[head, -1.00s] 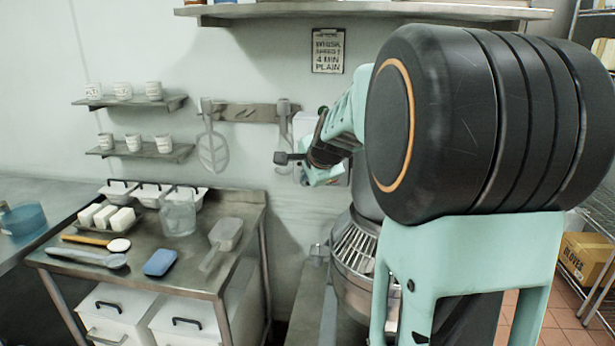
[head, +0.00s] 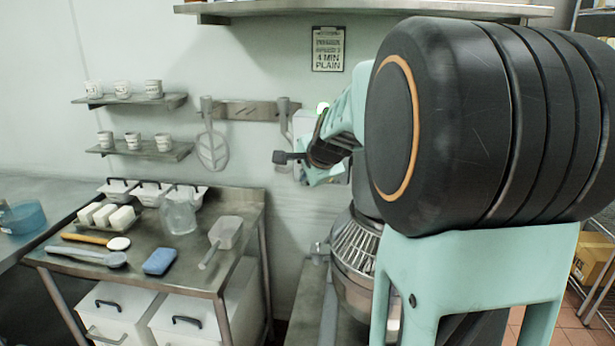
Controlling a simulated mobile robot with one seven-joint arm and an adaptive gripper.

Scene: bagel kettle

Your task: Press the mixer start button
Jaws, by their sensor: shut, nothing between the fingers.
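The mixer's metal bowl with its wire guard (head: 357,247) stands right of centre, low in the head view. The mixer's upper part is mostly hidden behind my arm. The start button itself cannot be made out, and I cannot tell whether my gripper touches the panel.
A steel table (head: 190,252) with a scoop (head: 226,233), blue sponge (head: 160,261) and clear jug (head: 178,217) stands at left. A sign (head: 328,50) hangs above. My arm fills the right side.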

